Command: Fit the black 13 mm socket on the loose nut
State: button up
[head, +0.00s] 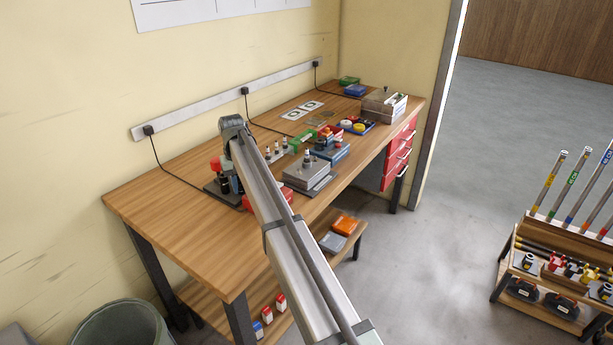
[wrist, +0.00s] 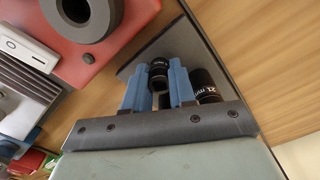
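In the wrist view, the two blue fingers of my gripper (wrist: 157,84) stand either side of a small black socket (wrist: 158,70). The socket fills the gap at the fingertips; whether they press on it I cannot tell. Its size marking is too small to read. A larger black socket (wrist: 207,82) with white lettering stands just right of the right finger. In the head view, dark sockets (head: 225,185) stand at the left end of the group on the bench, beside my arm. My fingers are not clear there. I cannot make out which nut is loose.
A grey block with an upright post (head: 306,168) stands right of my arm on the bench (head: 165,217). A row of small posts (head: 277,152) lies behind it. The bench's left end is clear.

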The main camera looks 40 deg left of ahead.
grip_shut()
jog(key=shift+r, duration=0.15)
jog(key=shift+r, duration=0.9)
jog(key=shift+w, duration=0.1)
jog(key=w+d+r, duration=0.3)
jog(key=w+d, duration=0.1)
jog(key=w, duration=0.4)
jog(key=w+d+r, duration=0.3)
jog(key=w, duration=0.6)
jog(key=w+d+r, duration=0.3)
jog(key=w+d, duration=0.1)
jog(key=w, duration=0.4)
jog(key=shift+w+d, duration=0.15)
jog(key=shift+d, duration=0.2)
